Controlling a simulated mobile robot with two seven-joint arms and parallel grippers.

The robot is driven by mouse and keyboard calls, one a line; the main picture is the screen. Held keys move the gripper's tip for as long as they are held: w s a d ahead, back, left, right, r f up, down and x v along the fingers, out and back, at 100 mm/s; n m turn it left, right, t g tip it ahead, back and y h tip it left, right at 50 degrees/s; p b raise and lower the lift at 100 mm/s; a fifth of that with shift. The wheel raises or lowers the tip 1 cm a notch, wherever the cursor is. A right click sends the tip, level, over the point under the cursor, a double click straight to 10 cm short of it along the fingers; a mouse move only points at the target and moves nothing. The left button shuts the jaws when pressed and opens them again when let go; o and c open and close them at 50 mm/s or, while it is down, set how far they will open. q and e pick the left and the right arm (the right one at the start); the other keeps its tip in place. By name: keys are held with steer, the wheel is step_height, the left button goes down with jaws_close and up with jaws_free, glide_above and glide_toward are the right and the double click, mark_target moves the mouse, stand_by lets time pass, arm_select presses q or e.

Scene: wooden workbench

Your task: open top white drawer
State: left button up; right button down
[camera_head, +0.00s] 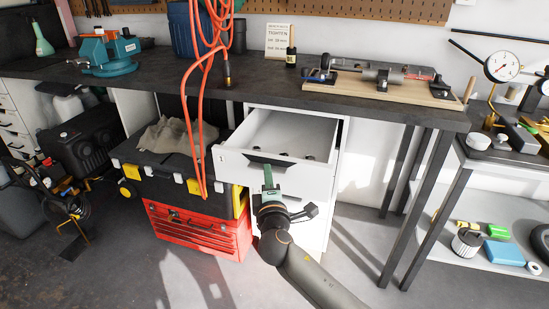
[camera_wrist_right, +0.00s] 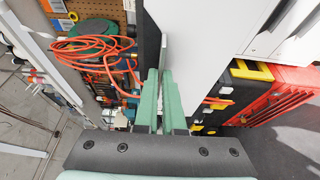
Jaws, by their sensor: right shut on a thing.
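The top white drawer (camera_head: 279,172) is pulled out from the white cabinet under the bench, and its inside is visible with a few small dark items in it. Its dark handle (camera_head: 262,160) is on the front panel. My right gripper (camera_head: 268,171) reaches up to the handle from below, its green fingers shut on it. In the right wrist view the green fingers (camera_wrist_right: 160,85) close around the dark handle (camera_wrist_right: 151,45) beside the white drawer front (camera_wrist_right: 190,35). My left gripper is in neither view.
A red toolbox (camera_head: 200,230) under a black case stands left of the cabinet. Orange cable (camera_head: 205,60) hangs over the bench front. Black bench legs (camera_head: 415,210) stand to the right. Bare floor lies in front.

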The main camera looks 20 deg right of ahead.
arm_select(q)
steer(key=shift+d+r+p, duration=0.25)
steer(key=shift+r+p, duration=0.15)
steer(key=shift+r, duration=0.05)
arm_select(e)
steer(key=s+a, duration=0.4)
steer(key=s, duration=0.1)
steer(key=shift+s, duration=0.35)
steer(key=c, duration=1)
jaws_free()
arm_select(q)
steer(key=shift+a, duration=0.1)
